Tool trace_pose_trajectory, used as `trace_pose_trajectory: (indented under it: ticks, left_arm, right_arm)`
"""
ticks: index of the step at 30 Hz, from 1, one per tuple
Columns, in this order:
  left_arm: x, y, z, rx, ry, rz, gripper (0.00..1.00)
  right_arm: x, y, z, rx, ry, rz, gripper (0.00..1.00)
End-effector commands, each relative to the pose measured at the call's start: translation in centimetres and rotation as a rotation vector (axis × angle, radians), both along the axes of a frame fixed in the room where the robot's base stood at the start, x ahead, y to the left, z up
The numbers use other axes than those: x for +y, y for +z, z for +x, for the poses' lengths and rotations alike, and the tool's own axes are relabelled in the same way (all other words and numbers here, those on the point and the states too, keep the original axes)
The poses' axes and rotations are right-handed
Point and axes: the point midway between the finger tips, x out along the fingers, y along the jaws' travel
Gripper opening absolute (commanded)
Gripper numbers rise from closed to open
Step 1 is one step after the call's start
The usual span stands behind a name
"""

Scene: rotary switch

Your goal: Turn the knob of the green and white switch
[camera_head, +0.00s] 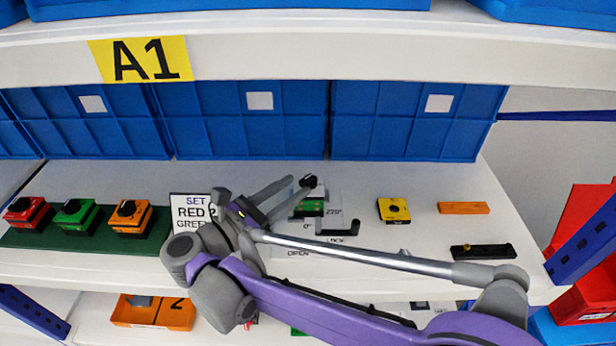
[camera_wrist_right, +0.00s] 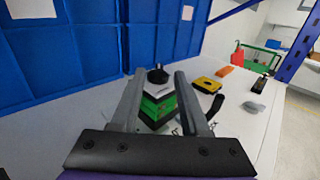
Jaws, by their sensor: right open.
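The green and white switch (camera_wrist_right: 157,102) stands on the white shelf, with a black knob (camera_wrist_right: 157,75) on top. In the head view, only part of its green body (camera_head: 309,208) shows; my right gripper hides much of the rest. My right gripper (camera_head: 308,188) is open, its two grey fingers reaching in from the left of the switch. In the wrist view, the fingers of the right gripper (camera_wrist_right: 160,80) stand on either side of the switch, and the knob lies between the fingertips, beyond them. I cannot tell whether either finger touches it. My left gripper is out of view.
Blue bins (camera_head: 245,120) line the back of the shelf. Red, green and orange switches stand on a green base (camera_head: 60,239) at left. A sign (camera_head: 191,212) is beside my wrist. A yellow block (camera_head: 393,210), an orange bar (camera_head: 463,208) and a black bar (camera_head: 483,251) lie to the right.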

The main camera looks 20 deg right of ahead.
Motion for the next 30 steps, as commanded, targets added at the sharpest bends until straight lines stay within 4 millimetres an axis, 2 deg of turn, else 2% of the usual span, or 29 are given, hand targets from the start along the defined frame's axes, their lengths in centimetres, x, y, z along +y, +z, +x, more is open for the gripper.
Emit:
trace_pose_trajectory:
  ticks: [3, 9, 20, 27, 28, 30]
  left_arm:
    - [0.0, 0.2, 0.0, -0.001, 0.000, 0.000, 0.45]
    - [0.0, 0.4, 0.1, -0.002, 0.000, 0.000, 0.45]
    - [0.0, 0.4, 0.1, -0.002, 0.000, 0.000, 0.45]
    - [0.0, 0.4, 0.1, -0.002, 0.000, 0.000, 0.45]
    - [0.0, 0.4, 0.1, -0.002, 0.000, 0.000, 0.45]
    - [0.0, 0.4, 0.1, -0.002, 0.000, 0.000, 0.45]
  right_arm:
    - [-2.0, 0.1, 1.1, 0.000, -0.004, 0.000, 0.45]
    - [-3.9, 0.0, 2.2, 0.000, -0.001, 0.000, 0.45]
    - [-4.3, 0.0, 2.5, 0.000, 0.001, 0.000, 0.45]
    - [-4.3, 0.0, 2.5, 0.000, 0.001, 0.000, 0.04]
    - [-4.3, 0.0, 2.5, 0.000, 0.001, 0.000, 0.00]
    - [-4.3, 0.0, 2.5, 0.000, 0.001, 0.000, 0.00]
